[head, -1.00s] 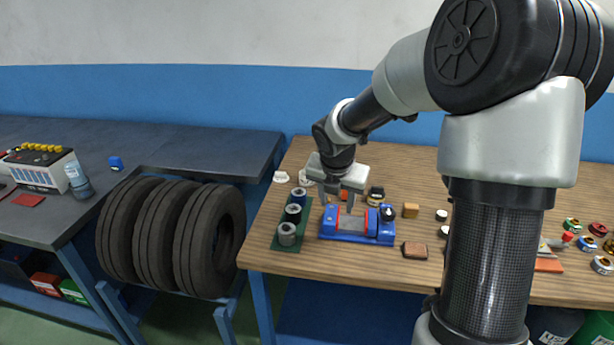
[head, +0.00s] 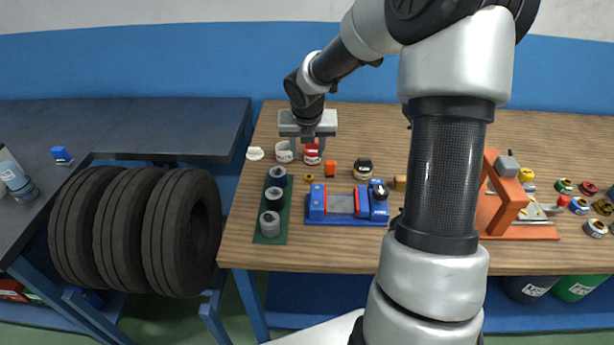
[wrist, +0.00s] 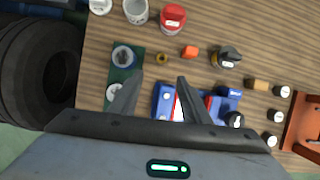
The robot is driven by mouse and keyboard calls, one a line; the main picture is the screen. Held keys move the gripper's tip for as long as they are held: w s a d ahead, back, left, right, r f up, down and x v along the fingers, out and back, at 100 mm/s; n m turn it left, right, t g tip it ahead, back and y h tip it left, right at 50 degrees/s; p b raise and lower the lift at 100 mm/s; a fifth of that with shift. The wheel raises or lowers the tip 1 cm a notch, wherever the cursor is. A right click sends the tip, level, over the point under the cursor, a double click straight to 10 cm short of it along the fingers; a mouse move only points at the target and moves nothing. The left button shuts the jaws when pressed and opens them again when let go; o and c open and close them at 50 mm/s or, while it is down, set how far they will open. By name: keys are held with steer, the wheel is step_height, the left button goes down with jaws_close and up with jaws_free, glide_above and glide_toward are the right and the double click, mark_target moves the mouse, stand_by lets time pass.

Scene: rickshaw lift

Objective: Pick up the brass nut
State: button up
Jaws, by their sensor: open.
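The brass nut (head: 309,179) is a small gold ring lying on the wooden bench, just behind the blue vise (head: 341,222). In the wrist view the nut (wrist: 162,58) lies beyond the fingertips, roughly in line with the gap between them. My gripper (head: 307,152) is open and empty, with its fingers pointing down over the back left of the bench. In the wrist view its two fingers (wrist: 160,80) are apart, with the vise and green strip partly hidden behind them.
An orange block (head: 330,169) and a red tin (head: 312,154) are close to the nut. A white cup (head: 284,153) stands left of the tin. A green strip (head: 259,238) holds several grey cylinders. A black-topped part (head: 363,169) sits to the right. Tyres (head: 183,229) stand left of the bench.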

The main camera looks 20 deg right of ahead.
steer(key=b, duration=0.2)
glide_toward(309, 177)
steer(key=x, duration=0.2)
steer(key=shift+w+a+f, duration=0.2)
steer(key=shift+w+f, duration=0.05)
steer(key=x, duration=0.5)
steer(key=shift+s+d+f+b, duration=0.1)
steer(key=shift+d+f+b, duration=0.1)
steer(key=shift+b, duration=0.2)
jaws_close()
step_height(309, 177, up, 10)
steer(key=p, duration=0.2)
steer(key=shift+r, duration=0.15)
